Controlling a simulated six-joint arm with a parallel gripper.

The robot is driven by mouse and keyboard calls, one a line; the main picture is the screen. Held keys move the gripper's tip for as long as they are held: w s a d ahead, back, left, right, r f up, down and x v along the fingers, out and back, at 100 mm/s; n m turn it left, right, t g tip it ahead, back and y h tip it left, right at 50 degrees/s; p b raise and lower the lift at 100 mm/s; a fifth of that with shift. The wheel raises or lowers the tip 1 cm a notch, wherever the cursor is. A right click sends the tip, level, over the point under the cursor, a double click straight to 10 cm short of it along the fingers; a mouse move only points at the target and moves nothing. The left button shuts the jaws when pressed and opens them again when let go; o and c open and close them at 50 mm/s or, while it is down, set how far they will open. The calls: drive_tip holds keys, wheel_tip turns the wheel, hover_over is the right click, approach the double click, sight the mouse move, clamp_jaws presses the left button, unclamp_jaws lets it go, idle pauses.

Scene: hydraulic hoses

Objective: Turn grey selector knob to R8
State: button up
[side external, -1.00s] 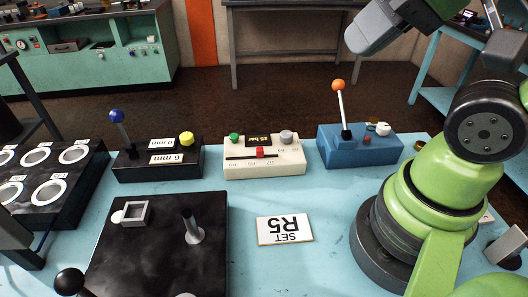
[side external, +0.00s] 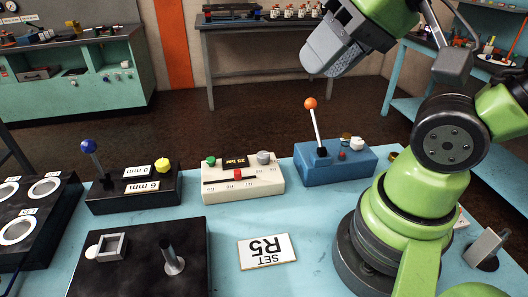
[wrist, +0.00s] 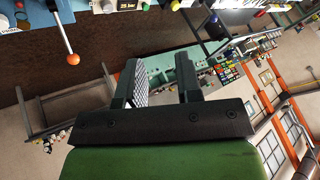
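The grey selector knob (side external: 263,158) is on the back right of a cream control box (side external: 240,189) in the side view. In the wrist view the grey knob (wrist: 107,6) is at the top edge. The box has a display reading 25 bar, a red slider (side external: 238,177) on a slot, a green knob (side external: 211,161) and small R labels too small to read surely. My gripper (wrist: 155,68) is empty, its two fingers apart in the wrist view. In the side view my gripper (side external: 335,45) is high above and behind the boxes, well clear of the knob.
A blue box (side external: 333,169) with an orange-tipped lever (side external: 311,104) stands right of the cream box. A black box (side external: 134,193) with blue lever and yellow knob stands left. An inverted card (side external: 267,251) reads SET R5. A dark panel (side external: 140,262) with an upright post lies in front.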

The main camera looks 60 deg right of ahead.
drive_tip(key=o, duration=0.4)
drive_tip(key=w, duration=0.1)
drive_tip(key=w+g, duration=0.1)
drive_tip(key=w+d+n, duration=0.1)
drive_tip(key=shift+f+h, duration=0.25)
drive_tip(key=shift+h, duration=0.05)
drive_tip(key=n+g+h, duration=0.1)
drive_tip(key=n+g, duration=0.5)
drive_tip(key=n, duration=0.3)
hover_over(263, 154)
wheel_tip(263, 154, down, 15)
drive_tip(key=shift+f, duration=0.95)
wheel_tip(263, 154, down, 9)
drive_tip(key=shift+r, duration=0.1)
drive_tip(key=shift+c, duration=0.4)
drive_tip(key=c, duration=0.9)
